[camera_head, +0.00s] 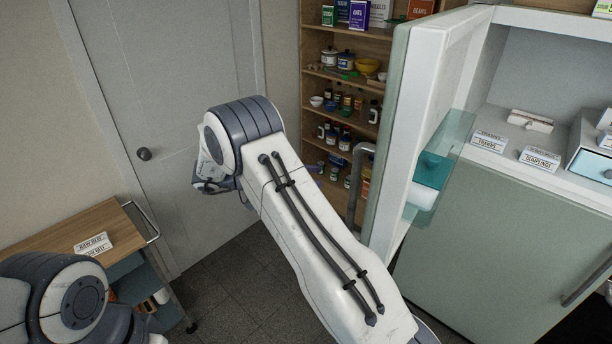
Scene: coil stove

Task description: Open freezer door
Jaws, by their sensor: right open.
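The freezer door (438,100) is the pale upper door of the fridge. It stands swung open, nearly edge-on to me, with a clear teal bin (436,170) on its inner side. Its grey bar handle (357,185) is on the left, outer face. My right arm crosses the middle of the view. I take this gripper as open. My left arm shows at the lower left; its gripper is out of view.
The freezer compartment (520,85) is exposed, with labelled boxes on its floor. The closed lower fridge door (490,255) is below. A pantry shelf (315,75) with jars stands behind the freezer door. A wooden cart (75,222) stands left, before a grey room door (170,90).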

